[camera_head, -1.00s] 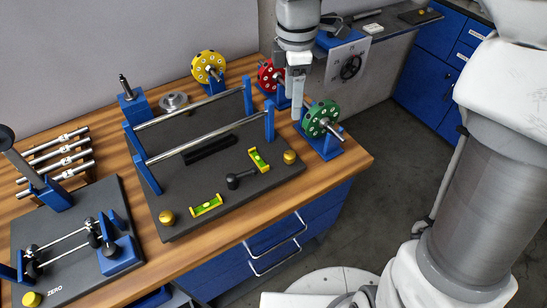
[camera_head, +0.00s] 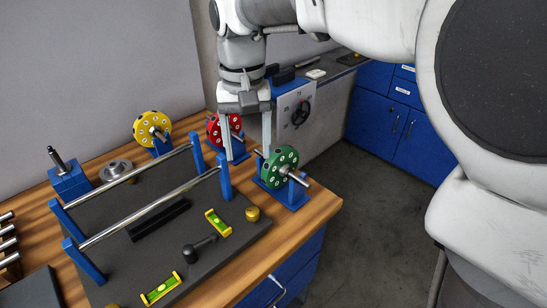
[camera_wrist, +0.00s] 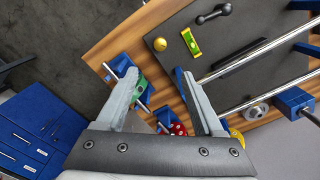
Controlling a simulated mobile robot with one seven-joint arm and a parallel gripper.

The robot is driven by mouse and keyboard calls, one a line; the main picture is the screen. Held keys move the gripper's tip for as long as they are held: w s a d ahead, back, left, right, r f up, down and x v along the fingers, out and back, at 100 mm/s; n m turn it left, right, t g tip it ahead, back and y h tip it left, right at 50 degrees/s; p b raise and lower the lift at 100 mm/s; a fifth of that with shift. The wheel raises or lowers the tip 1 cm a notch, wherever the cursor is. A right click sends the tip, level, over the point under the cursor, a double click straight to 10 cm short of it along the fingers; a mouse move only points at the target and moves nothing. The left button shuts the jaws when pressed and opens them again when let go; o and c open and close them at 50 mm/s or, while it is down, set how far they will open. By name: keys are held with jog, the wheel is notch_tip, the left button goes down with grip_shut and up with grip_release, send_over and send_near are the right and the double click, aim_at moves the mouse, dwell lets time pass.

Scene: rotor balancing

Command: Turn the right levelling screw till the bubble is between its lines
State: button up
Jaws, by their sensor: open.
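The right levelling screw, a brass knob (camera_head: 252,213), stands at the near right corner of the dark balancing stand (camera_head: 178,252). It also shows in the wrist view (camera_wrist: 160,44). Left of it lies a yellow level with a green vial (camera_head: 218,222), also in the wrist view (camera_wrist: 191,42); its bubble is too small to place against the lines. A second yellow level (camera_head: 160,289) lies near the front edge. My gripper (camera_head: 246,152) is open and empty, pointing down, above and behind the screw near the coloured rotors. In the wrist view its fingers (camera_wrist: 160,80) are spread apart.
A green rotor (camera_head: 281,168) on a blue holder stands close behind the screw; red (camera_head: 216,131) and yellow (camera_head: 151,128) rotors stand farther back. Two steel rails on blue posts cross the stand. A black-knobbed lever (camera_head: 198,248) lies left of the right level.

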aim_at(253, 211)
notch_tip(253, 211, down, 17)
jog(key=b, duration=0.3)
jog(key=shift+f, duration=0.2)
grip_shut()
dwell(0.4)
